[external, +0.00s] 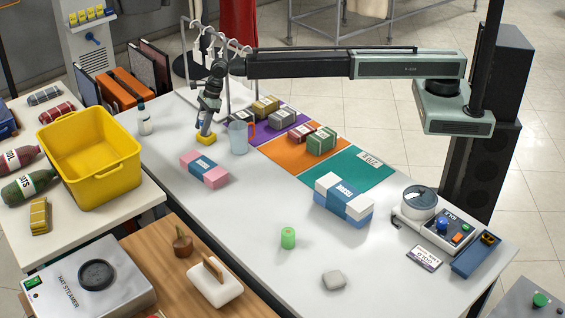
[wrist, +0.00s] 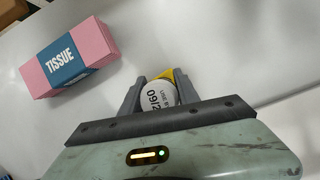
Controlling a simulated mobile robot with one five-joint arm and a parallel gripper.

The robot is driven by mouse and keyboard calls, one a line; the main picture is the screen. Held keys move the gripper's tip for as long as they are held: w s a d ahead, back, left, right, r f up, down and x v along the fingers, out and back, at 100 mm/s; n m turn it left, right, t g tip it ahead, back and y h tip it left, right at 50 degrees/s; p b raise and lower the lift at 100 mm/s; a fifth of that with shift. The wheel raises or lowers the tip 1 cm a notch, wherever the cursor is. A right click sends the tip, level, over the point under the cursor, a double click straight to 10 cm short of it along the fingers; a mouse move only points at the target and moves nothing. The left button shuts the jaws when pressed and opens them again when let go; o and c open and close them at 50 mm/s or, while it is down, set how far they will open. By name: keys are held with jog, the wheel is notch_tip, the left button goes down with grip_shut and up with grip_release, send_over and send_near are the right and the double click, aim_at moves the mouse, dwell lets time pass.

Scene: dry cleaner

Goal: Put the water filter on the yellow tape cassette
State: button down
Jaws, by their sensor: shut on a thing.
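My gripper (external: 204,128) is low over the white table, near its back left. In the wrist view my gripper (wrist: 158,84) is shut on the water filter (wrist: 158,96), a round white piece with a printed date. The yellow tape cassette (external: 206,139) lies on the table directly under my gripper. In the wrist view a yellow part of the cassette (wrist: 168,75) shows just past the filter, between the fingertips. The filter hides most of the cassette there. I cannot tell whether the filter touches it.
A pink and blue tissue box (external: 204,169) stands close in front of my gripper. A clear jug (external: 238,137) stands just to the right. A small bottle (external: 144,120) is to the left. Purple, orange and green mats with boxes lie further right.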

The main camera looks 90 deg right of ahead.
jog(key=c, duration=0.9)
grip_release()
jog(key=p+v, duration=1.1)
jog(key=v, duration=0.1)
jog(key=s+d+n+g+h, duration=0.1)
jog(key=s+d+n, duration=0.4)
jog(key=s+n, duration=0.4)
jog(key=s+d+f+n+g+h, duration=0.1)
jog(key=s+d+n, duration=0.4)
jog(key=s+n, duration=0.5)
jog(key=s+d+n+g, duration=0.1)
jog(key=s+d+n, duration=0.4)
jog(key=s, duration=1.4)
jog(key=n, duration=0.4)
jog(key=shift+d+f+n+g+h, duration=0.2)
jog(key=shift+f+n+g+h, duration=0.05)
jog(key=shift+n+g+h, duration=0.15)
